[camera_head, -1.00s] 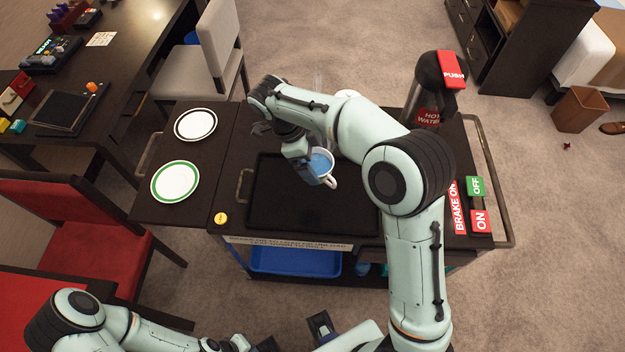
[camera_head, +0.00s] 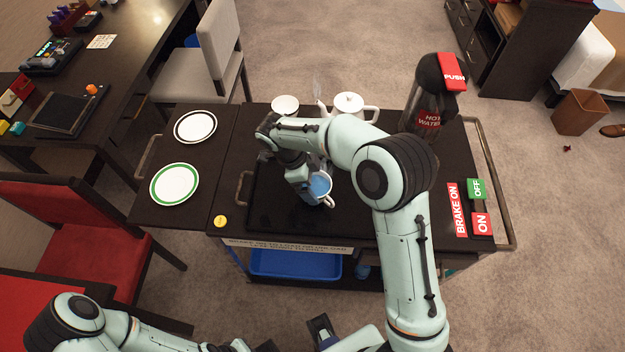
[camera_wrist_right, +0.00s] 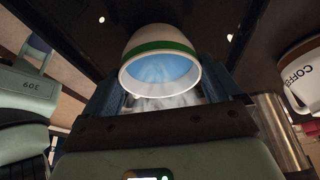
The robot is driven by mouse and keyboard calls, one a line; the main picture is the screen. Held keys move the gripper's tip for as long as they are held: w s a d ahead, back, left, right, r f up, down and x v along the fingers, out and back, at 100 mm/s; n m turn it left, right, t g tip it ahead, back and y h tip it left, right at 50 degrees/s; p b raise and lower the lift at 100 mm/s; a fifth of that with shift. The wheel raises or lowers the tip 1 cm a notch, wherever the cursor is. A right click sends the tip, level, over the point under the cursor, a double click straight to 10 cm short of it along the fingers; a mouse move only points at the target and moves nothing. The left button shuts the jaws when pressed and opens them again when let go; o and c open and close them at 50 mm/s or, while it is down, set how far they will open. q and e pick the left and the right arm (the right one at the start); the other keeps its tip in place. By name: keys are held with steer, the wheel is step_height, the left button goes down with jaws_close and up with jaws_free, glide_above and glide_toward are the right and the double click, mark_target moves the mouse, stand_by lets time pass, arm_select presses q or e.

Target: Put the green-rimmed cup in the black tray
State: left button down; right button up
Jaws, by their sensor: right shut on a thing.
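The green-rimmed cup (camera_head: 320,187) is white with a blue inside and a handle toward the front. In the right wrist view the cup (camera_wrist_right: 160,60) shows a green band and sits between the fingers. My right gripper (camera_head: 306,186) is shut on it. The cup is over the black tray (camera_head: 270,217), right of its middle; whether it touches the tray I cannot tell. My right forearm hides the tray's back part. My left gripper (camera_head: 268,346) is partly cut off at the bottom edge, away from the cart, and its opening is unclear.
A white teapot (camera_head: 350,103) and a white cup (camera_head: 285,104) stand behind my right arm. A hot water flask (camera_head: 425,100) stands at back right. A green-rimmed plate (camera_head: 174,184) and a black-rimmed plate (camera_head: 195,126) lie on the left leaf. Brake buttons (camera_head: 481,222) are at right.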

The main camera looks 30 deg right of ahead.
steer(key=shift+f, duration=0.1)
steer(key=o, duration=1.1)
steer(key=shift+r, duration=0.25)
steer(key=p+v, duration=0.1)
steer(key=v, duration=1)
steer(key=shift+w+a+r, duration=0.1)
steer(key=shift+a+r, duration=0.1)
steer(key=shift+r, duration=0.15)
